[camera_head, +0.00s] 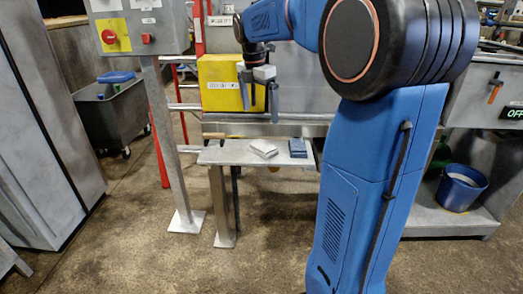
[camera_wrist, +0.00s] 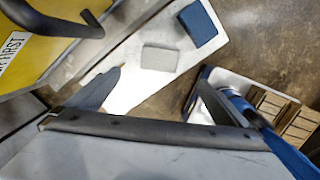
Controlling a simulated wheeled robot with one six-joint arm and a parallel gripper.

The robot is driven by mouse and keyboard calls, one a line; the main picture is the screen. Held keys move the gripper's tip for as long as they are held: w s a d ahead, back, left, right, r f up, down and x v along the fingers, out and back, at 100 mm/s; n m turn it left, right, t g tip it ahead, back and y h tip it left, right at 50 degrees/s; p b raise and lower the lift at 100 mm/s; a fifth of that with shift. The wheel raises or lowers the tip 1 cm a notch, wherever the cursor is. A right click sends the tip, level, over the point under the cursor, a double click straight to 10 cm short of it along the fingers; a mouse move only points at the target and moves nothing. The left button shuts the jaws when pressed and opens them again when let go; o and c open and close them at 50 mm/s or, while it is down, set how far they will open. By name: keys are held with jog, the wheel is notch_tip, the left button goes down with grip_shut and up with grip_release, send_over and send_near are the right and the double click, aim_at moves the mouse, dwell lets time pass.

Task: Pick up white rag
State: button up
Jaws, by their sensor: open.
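The white rag (camera_head: 263,148), a flat folded block, lies on a small metal table (camera_head: 225,155) in the head view. In the wrist view the white rag (camera_wrist: 159,57) looks light grey and lies flat beyond the fingertips. A blue rag (camera_head: 298,148) lies just to its right, a little apart; it also shows in the wrist view (camera_wrist: 198,23). My gripper (camera_head: 260,114) hangs pointing down above the table, clear of both rags. Its two fingers are apart with nothing between them, as the wrist view (camera_wrist: 160,80) also shows.
A yellow box or panel (camera_head: 221,82) stands behind the gripper, with a dark bar (camera_wrist: 50,22) close by in the wrist view. A control post (camera_head: 167,140) with a red button stands left of the table. A blue bucket (camera_head: 461,187) sits on a lower shelf at right.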

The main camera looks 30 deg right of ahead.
aim_at(263, 146)
jog(key=f, duration=0.4)
jog(key=d+f, duration=0.1)
jog(key=f, duration=0.8)
jog(key=shift+w+d+f, duration=0.1)
jog(key=shift+d+f, duration=0.2)
jog(key=shift+f, duration=0.1)
jog(key=c, duration=1.2)
notch_tip(263, 146, up, 10)
jog(key=shift+r, duration=0.1)
